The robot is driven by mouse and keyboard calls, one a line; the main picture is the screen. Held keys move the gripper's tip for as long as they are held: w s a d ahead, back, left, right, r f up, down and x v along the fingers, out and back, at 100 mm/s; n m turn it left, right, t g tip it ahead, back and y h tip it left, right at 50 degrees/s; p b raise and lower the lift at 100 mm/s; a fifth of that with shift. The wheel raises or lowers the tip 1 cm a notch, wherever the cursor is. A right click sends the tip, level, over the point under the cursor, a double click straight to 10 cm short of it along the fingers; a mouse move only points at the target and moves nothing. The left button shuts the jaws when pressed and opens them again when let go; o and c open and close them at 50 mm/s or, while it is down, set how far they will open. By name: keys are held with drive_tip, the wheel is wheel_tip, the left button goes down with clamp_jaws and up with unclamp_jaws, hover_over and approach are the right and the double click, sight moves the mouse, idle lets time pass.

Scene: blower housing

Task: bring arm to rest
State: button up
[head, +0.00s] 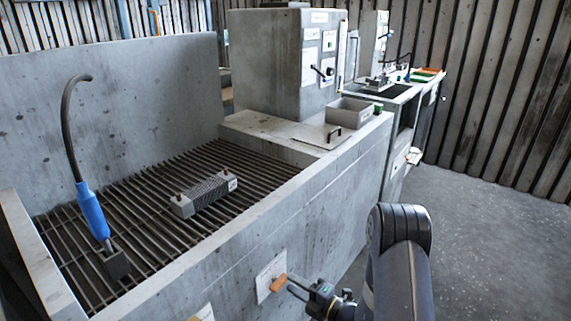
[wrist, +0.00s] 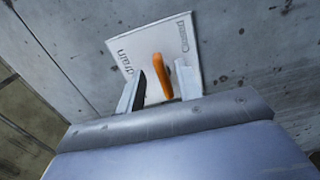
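My gripper (head: 296,286) is at the front wall of the concrete basin, low in the head view. An orange handle (head: 278,283) is mounted on a white plate (head: 271,275) there. In the wrist view the plate (wrist: 150,50) reads "drain" and "Closed", and the orange handle (wrist: 163,76) stands out from it. My gripper's two fingers (wrist: 160,88) are apart, one on each side of the handle, with visible gaps. I cannot tell how deep the handle reaches between them. The fingers hold nothing.
The basin's front wall (head: 225,285) is close to my gripper. On its grating (head: 150,220) lies a finned grey block (head: 205,195), beside a blue-handled hose wand (head: 92,212). A control cabinet (head: 285,60) and grey bin (head: 349,116) stand behind. Open floor (head: 490,235) lies to the right.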

drive_tip(key=x, duration=0.2)
drive_tip(key=shift+w+a, duration=0.2)
